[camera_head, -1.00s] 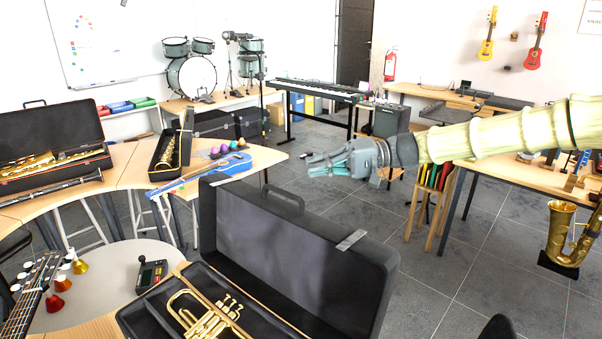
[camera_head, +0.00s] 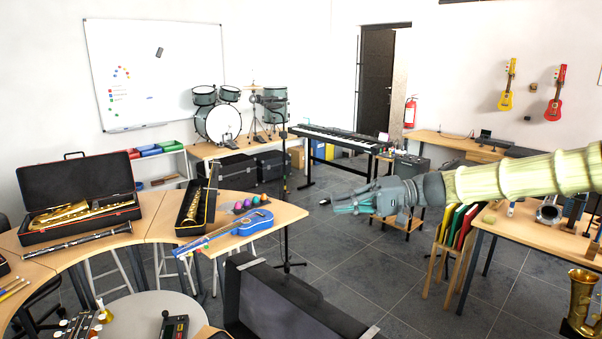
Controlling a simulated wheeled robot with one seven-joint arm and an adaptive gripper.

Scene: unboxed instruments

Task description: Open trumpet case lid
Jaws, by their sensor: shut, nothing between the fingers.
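The trumpet case's black lid (camera_head: 290,300) stands raised at the bottom centre of the head view. Only its upper part shows, with light latch pieces along its edge. The case's lower half and the trumpet are outside the frame. My gripper (camera_head: 338,206) is in mid-air above and behind the lid as pictured, pointing left. It is shut and empty, and apart from the lid.
A curved table (camera_head: 155,228) at left bears an open black instrument case (camera_head: 80,185), a saxophone case and a blue guitar (camera_head: 225,233). A wooden table (camera_head: 530,245) stands at right, near a golden saxophone (camera_head: 580,300). Grey floor lies between.

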